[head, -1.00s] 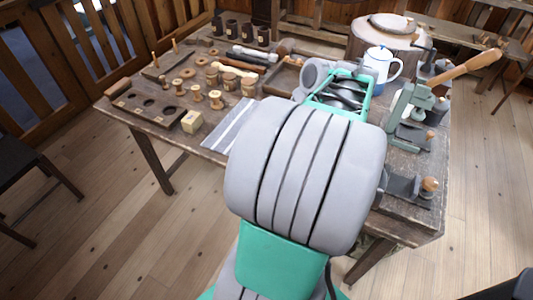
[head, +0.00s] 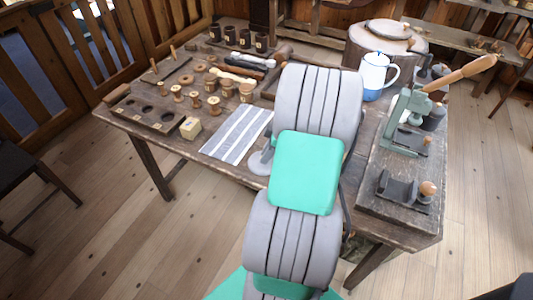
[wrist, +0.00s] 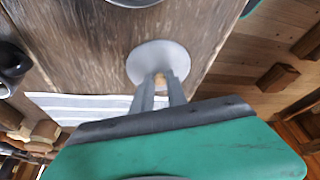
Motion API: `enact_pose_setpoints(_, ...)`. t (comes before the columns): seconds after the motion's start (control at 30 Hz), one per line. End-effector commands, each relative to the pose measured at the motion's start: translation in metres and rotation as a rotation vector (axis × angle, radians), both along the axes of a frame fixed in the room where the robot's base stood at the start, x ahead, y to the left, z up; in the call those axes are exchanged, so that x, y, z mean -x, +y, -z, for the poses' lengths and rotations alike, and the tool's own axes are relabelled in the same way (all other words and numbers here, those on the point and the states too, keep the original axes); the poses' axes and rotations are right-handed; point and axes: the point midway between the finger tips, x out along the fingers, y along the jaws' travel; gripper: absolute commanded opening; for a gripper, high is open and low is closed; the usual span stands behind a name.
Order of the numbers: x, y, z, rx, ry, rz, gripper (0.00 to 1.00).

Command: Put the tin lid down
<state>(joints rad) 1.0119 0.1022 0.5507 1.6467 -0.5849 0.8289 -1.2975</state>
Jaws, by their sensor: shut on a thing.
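My gripper (wrist: 160,88) is shut on the small wooden knob of the tin lid (wrist: 148,56), a pale grey round disc. In the wrist view the lid is over the bare wooden tabletop (wrist: 85,50), near the table edge. In the head view part of the lid (head: 257,164) shows left of my arm, beside the lower right end of the striped cloth. I cannot tell whether the lid touches the table. My arm hides most of my gripper in the head view.
The striped cloth (head: 236,136) lies just left of the lid. Wooden spools (head: 214,106), a yellow block (head: 190,128) and a holed rack (head: 148,115) stand further left. A blue-white enamel jug (head: 375,76), a green press (head: 404,120) and a metal tool (head: 398,190) are right.

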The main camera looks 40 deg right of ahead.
Motion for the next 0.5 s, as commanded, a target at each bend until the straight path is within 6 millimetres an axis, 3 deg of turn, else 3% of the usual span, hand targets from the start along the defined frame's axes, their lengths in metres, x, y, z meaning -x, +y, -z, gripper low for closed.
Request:
enact_pose_setpoints(0.07, 0.0001, 0.0001, 0.0029, 0.000, 0.000, 0.000, 0.00)
enact_pose_setpoints(0.1, 0.0000, 0.0001, 0.0033, 0.000, 0.000, 0.000, 0.19)
enact_pose_setpoints(0.3, 0.0001, 0.0002, 0.0019, 0.000, 0.000, 0.000, 0.35)
enact_pose_setpoints(0.37, 0.0001, 0.0002, 0.0019, 0.000, 0.000, 0.000, 0.40)
enact_pose_setpoints(0.5, 0.0001, 0.0002, 0.0018, 0.000, 0.000, 0.000, 0.40)
